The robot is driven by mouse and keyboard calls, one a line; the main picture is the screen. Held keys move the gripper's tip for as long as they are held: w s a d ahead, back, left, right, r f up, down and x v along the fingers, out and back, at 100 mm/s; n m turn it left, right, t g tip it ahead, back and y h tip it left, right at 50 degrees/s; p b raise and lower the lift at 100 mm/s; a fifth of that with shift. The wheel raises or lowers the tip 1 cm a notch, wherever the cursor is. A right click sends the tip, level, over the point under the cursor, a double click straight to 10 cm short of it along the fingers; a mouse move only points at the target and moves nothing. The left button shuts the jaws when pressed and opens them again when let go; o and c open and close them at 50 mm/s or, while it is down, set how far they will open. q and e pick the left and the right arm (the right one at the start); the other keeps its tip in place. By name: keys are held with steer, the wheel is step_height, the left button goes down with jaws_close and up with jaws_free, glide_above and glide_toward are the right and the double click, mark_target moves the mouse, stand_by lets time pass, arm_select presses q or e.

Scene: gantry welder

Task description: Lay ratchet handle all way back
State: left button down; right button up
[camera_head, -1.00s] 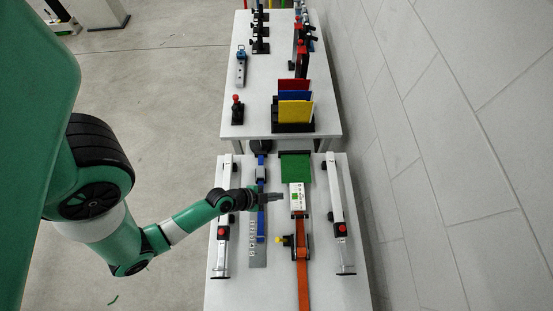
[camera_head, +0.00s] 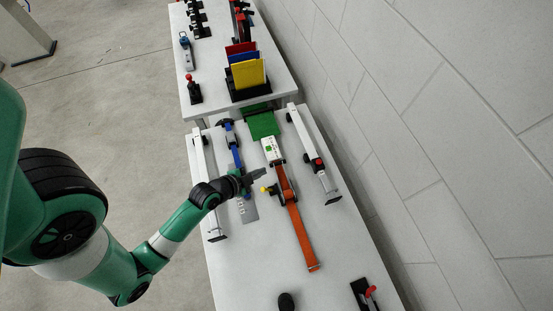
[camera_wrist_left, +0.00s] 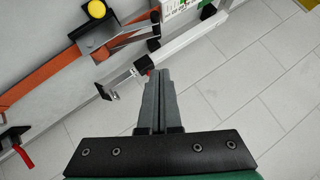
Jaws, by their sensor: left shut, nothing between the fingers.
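The ratchet (camera_head: 288,195) sits on the orange strap (camera_head: 303,240), with a yellow knob (camera_head: 264,189) on its left side. In the left wrist view the ratchet (camera_wrist_left: 110,40) is at the upper left, with metal side plates and the yellow knob (camera_wrist_left: 97,9) at the top. Which part is the handle, and its exact angle, is hard to tell. My left gripper (camera_head: 262,173) is shut and empty, close beside the ratchet at its upper left in the head view. Its fingers also show in the left wrist view (camera_wrist_left: 157,75); contact is not clear. My right gripper is out of view.
A white box (camera_head: 272,150) lies above the ratchet, below a green panel (camera_head: 262,124). White rails stand at both sides, one at right (camera_head: 312,152). A red-lever block (camera_head: 365,294) is at the near edge.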

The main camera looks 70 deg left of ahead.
arm_select(q)
steer(key=b, duration=0.2)
glide_above(281, 163)
steer(key=s+d, duration=0.3)
steer(key=s, duration=0.1)
step_height(281, 163, down, 6)
steer(key=shift+w+a+f+b, duration=0.2)
steer(key=shift+a+f, duration=0.1)
steer(key=shift+f, duration=0.3)
steer(key=shift+w+a+f+b, duration=0.15)
steer(key=shift+a+f, duration=0.2)
steer(key=shift+f, duration=0.25)
steer(key=shift+w+a+f+b, duration=0.1)
steer(key=shift+a+f+b, duration=0.15)
steer(key=shift+f, duration=0.35)
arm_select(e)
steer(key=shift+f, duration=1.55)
